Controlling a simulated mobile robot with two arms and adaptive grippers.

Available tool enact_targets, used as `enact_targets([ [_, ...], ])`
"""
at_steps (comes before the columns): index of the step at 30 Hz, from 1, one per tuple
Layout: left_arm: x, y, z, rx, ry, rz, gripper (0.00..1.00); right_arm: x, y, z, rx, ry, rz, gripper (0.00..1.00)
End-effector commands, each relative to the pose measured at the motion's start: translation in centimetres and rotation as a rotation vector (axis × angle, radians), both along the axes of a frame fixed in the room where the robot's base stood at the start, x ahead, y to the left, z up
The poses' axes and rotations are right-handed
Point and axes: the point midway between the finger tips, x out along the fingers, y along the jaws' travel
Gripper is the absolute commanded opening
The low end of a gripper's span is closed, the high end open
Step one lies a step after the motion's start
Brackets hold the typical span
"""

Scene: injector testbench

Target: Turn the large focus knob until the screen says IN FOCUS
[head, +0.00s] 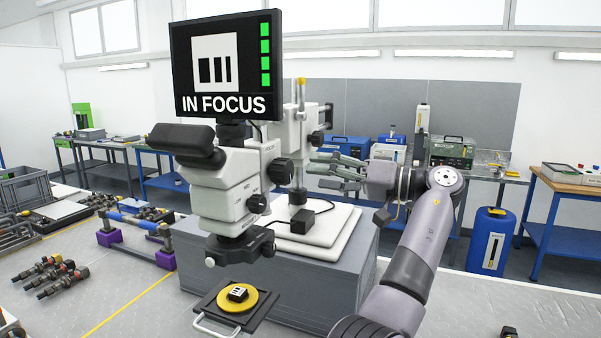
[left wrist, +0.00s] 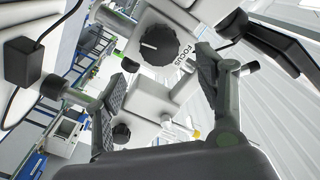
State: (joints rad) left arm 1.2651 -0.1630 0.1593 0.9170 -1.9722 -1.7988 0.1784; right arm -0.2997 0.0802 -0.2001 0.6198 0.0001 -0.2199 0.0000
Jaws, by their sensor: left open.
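The screen (head: 228,64) on top of the microscope (head: 225,180) reads IN FOCUS, with a sharp barred pattern and several green bars lit. The large focus knob (head: 281,171) is black and sits on the microscope's right side. In the left wrist view the knob (left wrist: 158,45) shows a white pointer line, beside the word FOCUS. My left gripper (head: 325,172) is open, to the right of the knob in the head view. In the left wrist view its fingers (left wrist: 165,85) stand apart, clear of the knob, with nothing between them. My right gripper is not in view.
A black-and-white sample (head: 238,293) lies on a yellow disc (head: 237,307) under the lens. Smaller black knobs (head: 257,204) stick out of the microscope. A grey block (head: 310,290) carries its white base (head: 318,238). A blue canister (head: 491,240) stands at the right.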

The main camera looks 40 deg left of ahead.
Motion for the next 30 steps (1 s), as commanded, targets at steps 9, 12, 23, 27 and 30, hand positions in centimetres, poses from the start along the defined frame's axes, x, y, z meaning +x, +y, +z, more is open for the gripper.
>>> enact_targets([
  [9, 0.9, -2.8, 0.0, 0.0, 0.0, 0.0, 0.64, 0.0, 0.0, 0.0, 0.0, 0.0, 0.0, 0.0],
  [12, 0.9, -2.9, 0.0, 0.0, -0.001, 0.0, 0.64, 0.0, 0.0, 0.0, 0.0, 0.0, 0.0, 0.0],
  [23, 0.9, -2.9, 0.0, 0.0, 0.0, 0.0, 0.64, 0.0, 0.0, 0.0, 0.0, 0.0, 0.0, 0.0],
  [27, 0.9, -2.8, 0.0, 0.0, 0.0, 0.0, 0.64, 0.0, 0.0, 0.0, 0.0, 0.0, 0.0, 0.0],
  [30, 0.9, -2.8, 0.0, 0.0, 0.0, 0.0, 0.64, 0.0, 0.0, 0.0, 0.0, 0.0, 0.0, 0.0],
])
